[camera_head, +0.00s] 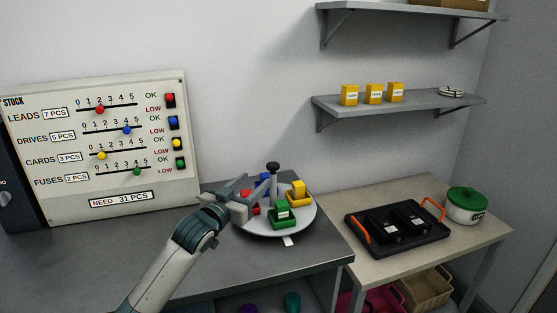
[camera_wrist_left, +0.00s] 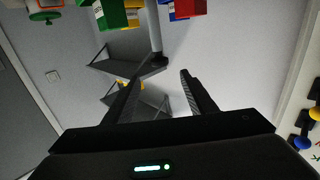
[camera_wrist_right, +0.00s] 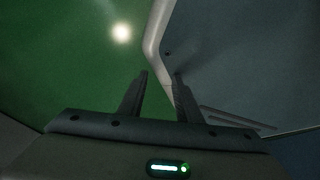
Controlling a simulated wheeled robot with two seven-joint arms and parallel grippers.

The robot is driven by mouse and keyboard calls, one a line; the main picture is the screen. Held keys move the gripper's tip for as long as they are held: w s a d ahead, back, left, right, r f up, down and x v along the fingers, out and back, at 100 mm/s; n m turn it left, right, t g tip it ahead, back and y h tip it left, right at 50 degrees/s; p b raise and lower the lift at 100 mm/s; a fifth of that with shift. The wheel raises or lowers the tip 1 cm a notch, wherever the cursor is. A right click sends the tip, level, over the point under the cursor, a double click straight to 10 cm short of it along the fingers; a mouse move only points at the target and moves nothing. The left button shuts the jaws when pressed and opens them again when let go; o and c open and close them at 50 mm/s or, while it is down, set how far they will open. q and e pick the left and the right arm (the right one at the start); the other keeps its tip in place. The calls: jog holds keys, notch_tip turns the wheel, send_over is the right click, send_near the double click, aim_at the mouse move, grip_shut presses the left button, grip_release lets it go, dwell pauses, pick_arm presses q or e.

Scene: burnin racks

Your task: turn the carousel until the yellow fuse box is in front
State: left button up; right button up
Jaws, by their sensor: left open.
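The carousel (camera_head: 262,229) is a round grey turntable with a central post and dark knob (camera_head: 273,167). The yellow fuse box (camera_head: 298,192) sits at its right rear. The green box (camera_head: 282,215) is at the front, near a white tag (camera_head: 288,241) at the table edge. Red (camera_head: 254,209) and blue (camera_head: 268,186) boxes are at the left and back, partly hidden by my gripper. My left gripper (camera_head: 257,194) is open over the carousel's left side, close to the post. My right gripper (camera_wrist_right: 161,76) shows only in its own wrist view, fingers apart and empty.
A side table at right holds a black tray (camera_head: 401,250) with orange handles and a white pot (camera_head: 466,207) with a green lid. A stock board (camera_head: 100,150) stands behind at left. Wall shelves hold yellow boxes (camera_head: 373,93). The dark table left of the carousel is clear.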

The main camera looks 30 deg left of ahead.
aim_at(269, 168)
pick_arm(q)
jog(key=w, duration=0.3)
jog(key=w+p, duration=0.1)
jog(key=w, duration=0.2)
jog(key=w+p, duration=0.1)
jog(key=w, duration=0.2)
jog(key=shift+w+a+r, duration=0.15)
jog(key=shift+w+a, duration=0.15)
jog(key=shift+a, duration=0.05)
jog(key=w+p, duration=0.1)
jog(key=w, duration=0.5)
jog(key=shift+w+a+p, duration=0.25)
jog(key=shift+p, duration=0.1)
pick_arm(e)
jog(key=s+d+r+g, duration=0.1)
jog(key=s+d+r, duration=0.1)
jog(key=s, duration=0.4)
jog(key=shift+s+d+g+h, duration=0.2)
jog(key=shift+d+g+h, duration=0.1)
jog(key=shift+g, duration=0.1)
jog(key=shift+s+a, duration=0.1)
jog(key=shift+a, duration=0.1)
pick_arm(q)
grip_shut()
